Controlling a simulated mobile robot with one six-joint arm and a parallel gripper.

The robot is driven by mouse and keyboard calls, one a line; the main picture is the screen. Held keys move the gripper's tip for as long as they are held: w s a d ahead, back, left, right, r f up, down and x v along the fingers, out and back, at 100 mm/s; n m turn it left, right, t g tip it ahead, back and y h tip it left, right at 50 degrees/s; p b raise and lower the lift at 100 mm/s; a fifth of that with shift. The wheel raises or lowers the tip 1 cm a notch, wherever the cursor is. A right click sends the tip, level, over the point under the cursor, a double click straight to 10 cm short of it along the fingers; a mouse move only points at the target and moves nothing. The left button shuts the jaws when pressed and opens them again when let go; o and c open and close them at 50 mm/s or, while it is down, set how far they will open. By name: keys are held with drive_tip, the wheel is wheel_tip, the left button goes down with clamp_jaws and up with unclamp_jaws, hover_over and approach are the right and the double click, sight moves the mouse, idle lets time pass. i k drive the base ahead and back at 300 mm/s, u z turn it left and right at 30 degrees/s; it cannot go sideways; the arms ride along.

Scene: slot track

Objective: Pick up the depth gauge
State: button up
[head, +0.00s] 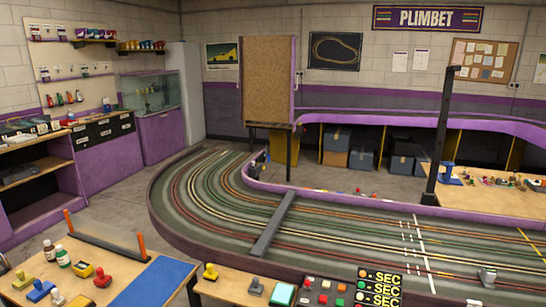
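I cannot single out the depth gauge with certainty; several small tools and parts are too small to identify. On the near middle table are another yellow knobbed item (210,272) and a grey one (256,286). A small grey object (487,277) sits on the track at the right. A blue upright item (450,173) stands on the far right table. My gripper is not in view.
The large slot track (330,236) fills the middle and right, with a grey bar (273,222) across it and a dark post (442,135) at its far side. Purple cabinets (102,150) line the left wall. Open floor (110,205) lies between cabinets and track.

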sight(487, 275)
drive_tip(key=u, duration=1.05)
drive_tip(key=k, duration=0.15)
drive_tip(key=z, duration=2.95)
drive_tip(key=i, duration=0.95)
drive_tip(key=u, duration=0.45)
